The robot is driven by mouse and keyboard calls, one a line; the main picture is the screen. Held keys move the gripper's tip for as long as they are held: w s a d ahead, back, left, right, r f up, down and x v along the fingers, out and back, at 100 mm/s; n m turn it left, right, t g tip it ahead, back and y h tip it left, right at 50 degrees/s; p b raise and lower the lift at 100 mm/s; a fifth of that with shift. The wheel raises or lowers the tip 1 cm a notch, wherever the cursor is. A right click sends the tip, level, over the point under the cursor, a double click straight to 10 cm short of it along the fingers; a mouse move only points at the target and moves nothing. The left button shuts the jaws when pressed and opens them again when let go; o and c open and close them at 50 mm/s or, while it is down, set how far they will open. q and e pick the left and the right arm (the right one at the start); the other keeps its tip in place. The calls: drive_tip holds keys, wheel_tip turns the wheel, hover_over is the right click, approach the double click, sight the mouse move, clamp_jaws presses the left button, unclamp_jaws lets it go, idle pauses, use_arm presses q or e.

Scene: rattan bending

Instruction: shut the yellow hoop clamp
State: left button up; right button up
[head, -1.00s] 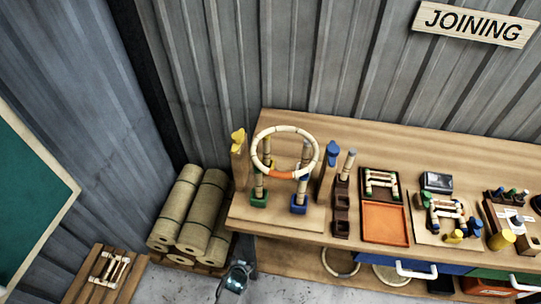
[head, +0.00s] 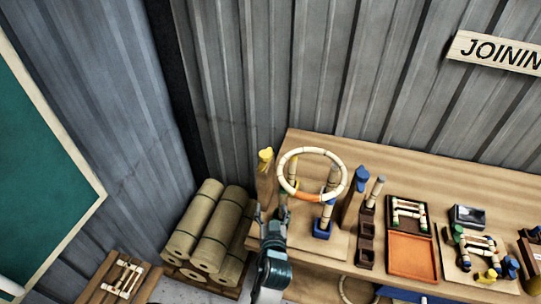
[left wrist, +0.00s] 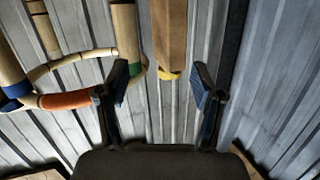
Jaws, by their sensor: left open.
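The yellow hoop clamp (head: 265,157) sits atop a wooden post (head: 264,183) at the bench's left end. Left of the pale hoop (head: 311,150), it shows only as a small yellow shape, so I cannot tell whether it is open or shut. In the left wrist view the yellow clamp (left wrist: 169,75) shows at the end of its post, between and beyond the fingers. My left gripper (head: 271,213) is open and empty, in front of the bench's left corner, below the clamp and apart from it. It hides part of the hoop stand. My right gripper is not in view.
A blue clamp (head: 361,179) on another post stands right of the hoop. The hoop's orange band (left wrist: 66,100) is left of the fingers in the left wrist view. Rolled mats (head: 217,228) lie left of the bench. Trays (head: 411,255) stand to the right.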

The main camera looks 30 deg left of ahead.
use_arm(q)
drive_tip(key=n+t+y, duration=0.1)
drive_tip(key=n+y, duration=0.1)
approach(265, 160)
drive_tip(key=p+x, duration=0.2)
drive_tip(key=x, duration=0.8)
drive_tip(key=shift+w+a+r+p, duration=0.1)
drive_tip(key=shift+w+a+p, duration=0.05)
drive_tip(key=shift+w+p, duration=0.2)
drive_tip(key=shift+w+a, duration=0.25)
drive_tip(key=shift+w, duration=0.4)
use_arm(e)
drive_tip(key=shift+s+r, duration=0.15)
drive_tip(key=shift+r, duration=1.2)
use_arm(q)
drive_tip(key=shift+c, duration=0.2)
drive_tip(key=shift+a, duration=0.1)
drive_tip(key=c, duration=1.1)
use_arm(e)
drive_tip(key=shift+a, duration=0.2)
